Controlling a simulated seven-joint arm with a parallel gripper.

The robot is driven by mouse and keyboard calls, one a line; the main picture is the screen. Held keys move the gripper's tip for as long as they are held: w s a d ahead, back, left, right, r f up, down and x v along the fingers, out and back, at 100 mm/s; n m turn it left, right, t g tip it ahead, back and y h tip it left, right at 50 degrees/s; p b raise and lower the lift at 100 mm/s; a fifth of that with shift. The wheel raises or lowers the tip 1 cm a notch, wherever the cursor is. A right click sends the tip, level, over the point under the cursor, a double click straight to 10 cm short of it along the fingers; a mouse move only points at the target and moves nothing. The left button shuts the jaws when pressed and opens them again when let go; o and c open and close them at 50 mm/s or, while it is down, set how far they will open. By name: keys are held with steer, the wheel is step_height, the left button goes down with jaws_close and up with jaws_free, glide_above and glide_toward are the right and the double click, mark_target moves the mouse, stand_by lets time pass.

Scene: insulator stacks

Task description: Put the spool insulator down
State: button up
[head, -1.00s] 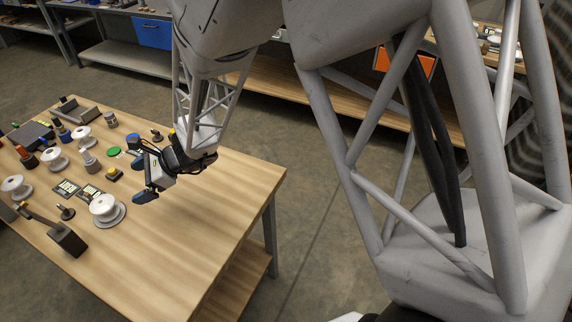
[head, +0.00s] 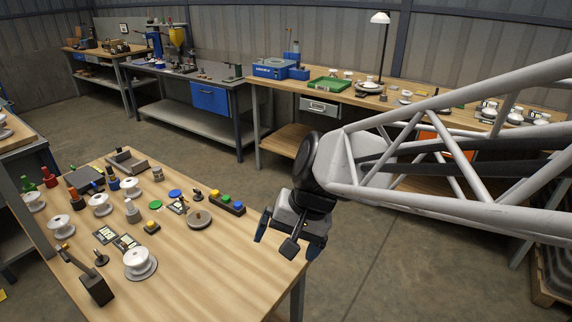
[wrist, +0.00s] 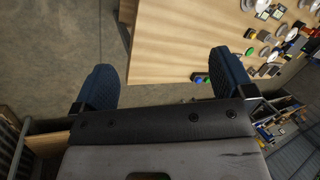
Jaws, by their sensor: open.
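Several white spool insulators stand upright on the wooden table. The nearest spool (head: 138,260) sits on a grey round base near the front. Others are a left spool (head: 60,226), a middle spool (head: 100,204) and a back spool (head: 130,187). I cannot tell which one the task names. My gripper (head: 289,238) is open and empty by the table's right end, well to the right of the spools and apart from them. In the wrist view, its two blue-padded fingers (wrist: 165,80) are wide apart with nothing between them.
A dark block with an arm (head: 95,287) stands at the front left. The table's front right (head: 220,275) is clear. A long workbench (head: 375,100) stands behind.

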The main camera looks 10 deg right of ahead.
steer(key=s+d+r+n+t+h, duration=0.1)
steer(key=s+d+r+n+h, duration=0.2)
steer(key=s+d, duration=0.4)
steer(key=d+h, duration=0.1)
steer(key=d, duration=0.1)
steer(key=shift+s+d+t, duration=0.25)
steer(key=shift+d+t, duration=0.05)
steer(key=shift+d, duration=0.1)
stand_by(1.3)
